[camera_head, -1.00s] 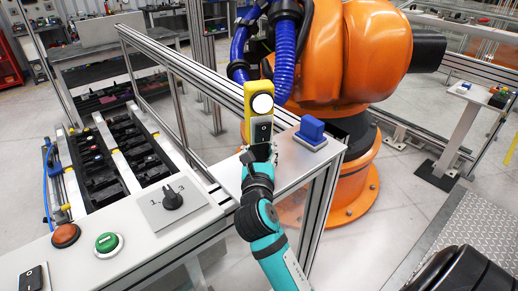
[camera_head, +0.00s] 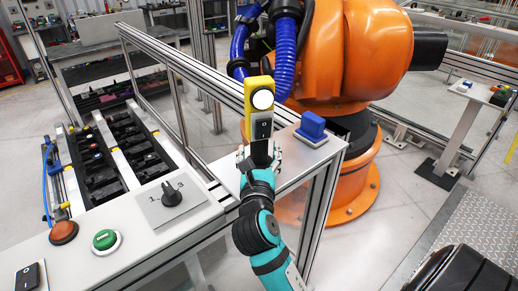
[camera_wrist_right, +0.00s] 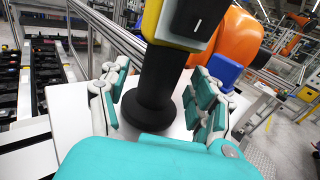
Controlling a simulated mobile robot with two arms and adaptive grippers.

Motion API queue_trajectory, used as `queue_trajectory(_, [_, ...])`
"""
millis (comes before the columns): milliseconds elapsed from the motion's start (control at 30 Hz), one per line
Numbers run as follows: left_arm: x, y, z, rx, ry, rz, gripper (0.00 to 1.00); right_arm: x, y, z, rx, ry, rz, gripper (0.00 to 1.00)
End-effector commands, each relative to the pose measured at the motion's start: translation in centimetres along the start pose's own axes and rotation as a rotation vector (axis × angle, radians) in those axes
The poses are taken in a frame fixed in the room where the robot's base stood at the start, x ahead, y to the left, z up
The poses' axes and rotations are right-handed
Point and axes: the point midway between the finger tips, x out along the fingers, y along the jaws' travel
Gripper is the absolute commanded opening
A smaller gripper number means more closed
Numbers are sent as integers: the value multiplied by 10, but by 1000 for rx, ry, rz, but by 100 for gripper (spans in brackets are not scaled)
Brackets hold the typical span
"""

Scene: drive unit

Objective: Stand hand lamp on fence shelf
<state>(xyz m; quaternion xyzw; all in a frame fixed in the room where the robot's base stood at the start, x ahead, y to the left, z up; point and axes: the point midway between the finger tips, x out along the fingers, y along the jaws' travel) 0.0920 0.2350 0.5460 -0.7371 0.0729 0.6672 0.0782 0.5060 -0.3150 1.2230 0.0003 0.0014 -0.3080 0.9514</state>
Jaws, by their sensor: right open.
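The hand lamp (camera_head: 259,100) has a yellow head with a round white light and a black handle and foot. It stands upright on the light grey fence shelf (camera_head: 299,158). In the right wrist view the lamp's round black foot (camera_wrist_right: 148,110) is on the pale shelf surface (camera_wrist_right: 75,125). My right gripper (camera_head: 260,160) is low around the handle. In the right wrist view my right gripper (camera_wrist_right: 160,85) has its teal fingers spread on both sides of the handle, with visible gaps. My left gripper is not in view.
A blue block-shaped thing (camera_head: 312,127) is on the shelf just right of the lamp. An orange robot arm (camera_head: 360,55) with blue hoses stands behind. A panel with a black knob (camera_head: 171,194), a green button (camera_head: 106,241) and a red button (camera_head: 63,232) is at left.

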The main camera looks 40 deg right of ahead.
Motion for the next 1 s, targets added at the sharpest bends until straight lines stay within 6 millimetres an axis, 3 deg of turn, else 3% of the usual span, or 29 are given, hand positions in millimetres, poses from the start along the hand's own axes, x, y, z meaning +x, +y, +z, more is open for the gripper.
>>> queue_trajectory(200, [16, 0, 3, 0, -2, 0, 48, -49, 0, -4, 1, 3, 2, 64])
queue_trajectory(400, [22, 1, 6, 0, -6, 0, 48, -77, 0, -2, -1, 2, 0, 64])
queue_trajectory(1000, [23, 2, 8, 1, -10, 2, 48, -85, 0, 0, -1, 0, -1, 64])
